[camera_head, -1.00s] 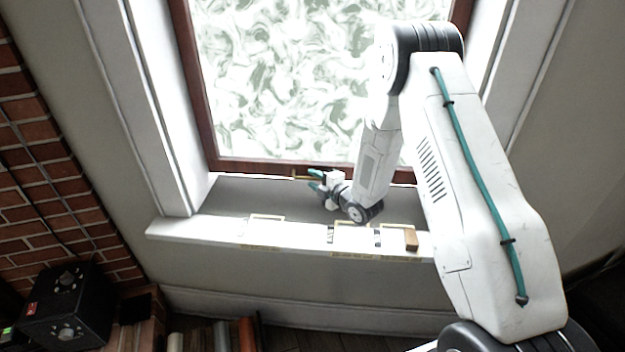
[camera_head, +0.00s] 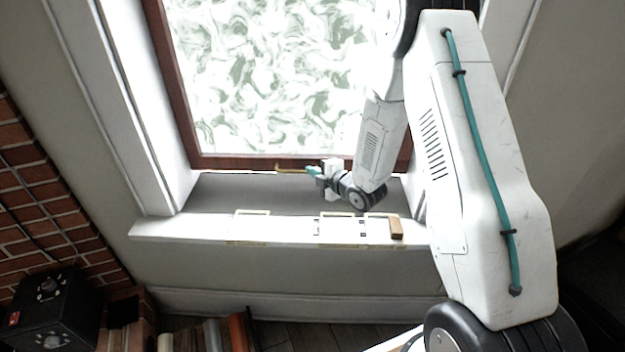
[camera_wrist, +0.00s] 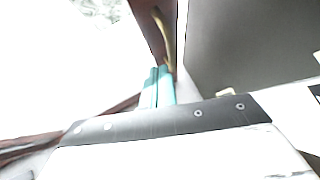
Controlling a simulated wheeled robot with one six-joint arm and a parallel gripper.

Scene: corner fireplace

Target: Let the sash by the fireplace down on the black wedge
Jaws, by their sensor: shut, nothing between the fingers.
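The sash (camera_head: 235,161) is a red-brown frame around frosted, swirled glass, upright above the sill; its bottom rail also shows in the wrist view (camera_wrist: 148,22). A brass handle (camera_head: 290,171) sticks out at its bottom rail and also shows in the wrist view (camera_wrist: 165,42). My gripper (camera_head: 313,171) has its teal fingers together and empty, close to the right end of the handle; in the wrist view the fingertips (camera_wrist: 158,72) lie just below the handle. Whether they touch it I cannot tell. Small dark pieces lie on the sill, but I cannot make out which is the black wedge.
The pale sill (camera_head: 180,228) is strongly lit and bears yellow outlines and a brown wooden block (camera_head: 396,229) at its right. A black box (camera_head: 48,308) stands lower left by the brick fireplace (camera_head: 35,205). Several books (camera_head: 212,336) stand below the sill.

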